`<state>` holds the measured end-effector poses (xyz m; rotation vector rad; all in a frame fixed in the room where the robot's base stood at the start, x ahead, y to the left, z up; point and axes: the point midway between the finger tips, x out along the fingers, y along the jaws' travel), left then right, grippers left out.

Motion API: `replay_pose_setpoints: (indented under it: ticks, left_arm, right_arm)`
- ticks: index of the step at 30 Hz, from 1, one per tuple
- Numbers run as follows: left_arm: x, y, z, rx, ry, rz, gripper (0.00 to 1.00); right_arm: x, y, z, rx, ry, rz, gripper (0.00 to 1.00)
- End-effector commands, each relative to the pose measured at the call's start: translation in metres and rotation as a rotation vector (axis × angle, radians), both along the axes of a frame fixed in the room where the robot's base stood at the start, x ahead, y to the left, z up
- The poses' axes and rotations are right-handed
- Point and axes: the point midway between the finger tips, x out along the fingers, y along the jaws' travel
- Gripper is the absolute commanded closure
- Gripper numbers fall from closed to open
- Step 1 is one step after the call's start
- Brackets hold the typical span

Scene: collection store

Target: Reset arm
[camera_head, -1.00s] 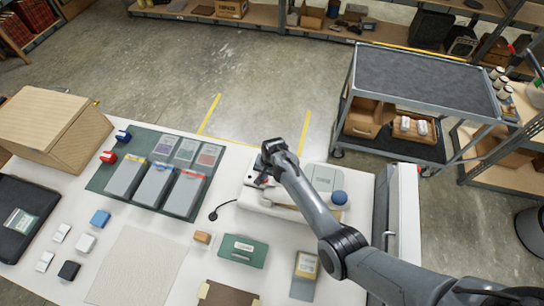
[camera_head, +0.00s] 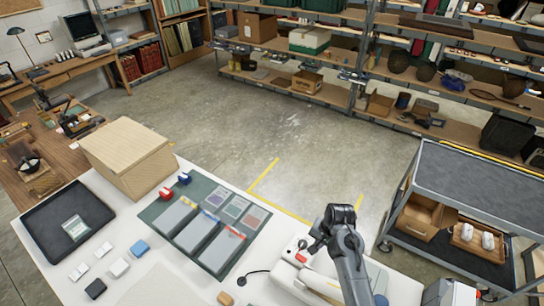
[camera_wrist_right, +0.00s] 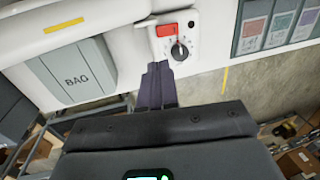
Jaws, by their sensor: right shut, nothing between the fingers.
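My right gripper (camera_head: 317,242) is in the lower right of the head view, over the white device (camera_head: 289,274) at the table's far edge. Its fingers are together and empty. In the right wrist view my right gripper (camera_wrist_right: 157,72) points toward the device's red switch (camera_wrist_right: 167,29) and black knob (camera_wrist_right: 179,51). From these views I cannot tell whether the fingertips touch the device. My left gripper is in neither view.
Grey cases on a green mat (camera_head: 158,209) lie left of the device. A wooden box (camera_head: 128,155) and black tray (camera_head: 66,225) stand farther left. A grey cart (camera_head: 470,195) stands to the right. Open floor (camera_head: 290,130) lies beyond the table.

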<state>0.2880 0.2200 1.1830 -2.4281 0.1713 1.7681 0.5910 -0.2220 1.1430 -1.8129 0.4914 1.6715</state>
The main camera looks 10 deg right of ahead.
Motion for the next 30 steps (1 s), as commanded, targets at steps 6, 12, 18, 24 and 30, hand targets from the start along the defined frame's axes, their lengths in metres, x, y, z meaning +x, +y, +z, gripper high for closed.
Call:
replay_pose_setpoints:
  ticks: [6, 12, 18, 24, 30]
  left_arm:
    - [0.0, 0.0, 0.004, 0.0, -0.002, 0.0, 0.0]
    - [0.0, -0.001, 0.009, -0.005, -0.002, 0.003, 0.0]
    - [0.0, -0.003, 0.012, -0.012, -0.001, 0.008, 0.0]
    - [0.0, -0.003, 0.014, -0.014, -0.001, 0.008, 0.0]
    - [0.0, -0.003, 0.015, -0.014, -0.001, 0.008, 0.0]
  right_arm:
    - [-0.056, -0.021, -0.017, -0.088, -0.043, 0.119, 1.0]
    - [-0.142, -0.029, -0.017, -0.202, -0.106, 0.348, 1.0]
    - [-0.225, -0.018, 0.008, -0.274, -0.164, 0.598, 1.0]
    - [-0.28, -0.004, 0.038, -0.299, -0.211, 0.772, 1.0]
    - [-0.298, 0.002, 0.05, -0.302, -0.23, 0.832, 1.0]
